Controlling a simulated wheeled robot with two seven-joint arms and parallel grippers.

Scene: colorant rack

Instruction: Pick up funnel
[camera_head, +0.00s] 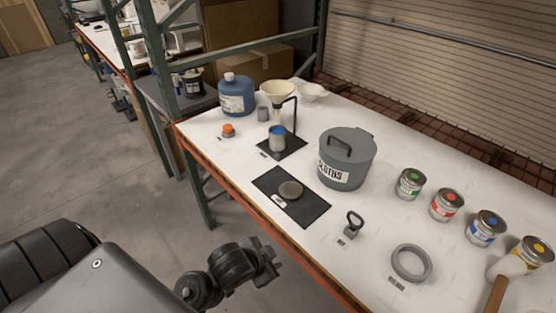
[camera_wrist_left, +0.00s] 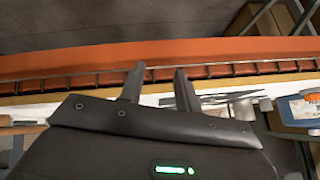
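The cream funnel (camera_head: 278,92) sits upright at the far left part of the table, held by a black stand (camera_head: 295,115). A grey can with blue on top (camera_head: 277,140) stands below it on the stand's base. My left arm shows at the bottom of the head view, in front of the table edge and well away from the funnel. In the left wrist view my left gripper (camera_wrist_left: 158,75) has its two fingers apart with nothing between them. I cannot make out the funnel in that view. My right gripper is not in view.
A blue jug (camera_head: 237,95) stands left of the funnel, and a white bowl (camera_head: 313,92) right of it. A grey lidded bin (camera_head: 346,158) stands mid-table. Several paint cans, including a green one (camera_head: 410,184), line the right. A green rack post (camera_head: 172,110) rises at the left.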

